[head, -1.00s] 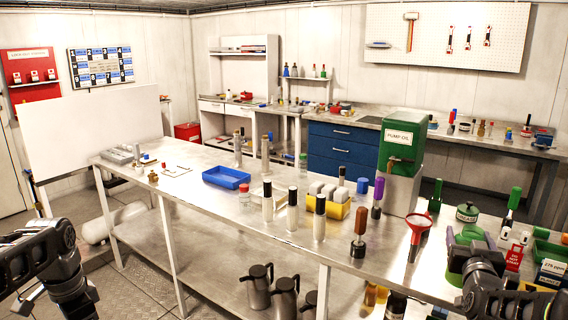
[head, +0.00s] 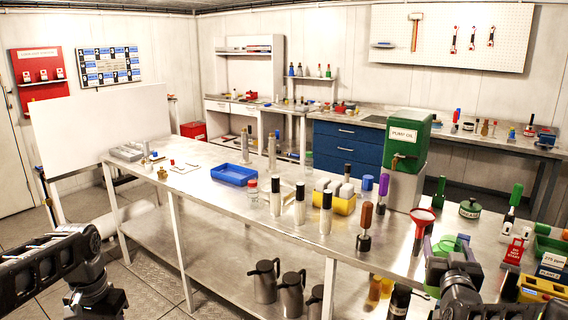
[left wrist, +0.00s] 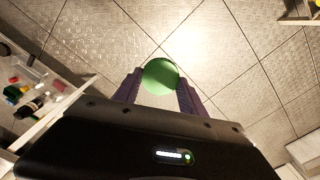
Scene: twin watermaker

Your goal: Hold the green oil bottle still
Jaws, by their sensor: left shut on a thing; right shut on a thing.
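In the left wrist view, a round green thing (left wrist: 160,76) sits between the two purple fingers of my left gripper (left wrist: 158,88), which is shut on it over the floor. Only its round end shows, so I cannot tell whether it is the green oil bottle. In the head view my left arm is at the lower left and its fingertips do not show. My right gripper (head: 449,252) is shut on a green thing (head: 463,241) over the front of the bench, at the lower right. The gripper hides much of that thing, and its kind is unclear.
A red funnel (head: 422,216) stands left of my right gripper. A green PUMP OIL box (head: 405,136), a blue tray (head: 234,174) and several dark-topped bottles stand on the steel bench (head: 205,208). Metal jugs (head: 265,283) stand on the lower shelf. Open floor lies at the left front.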

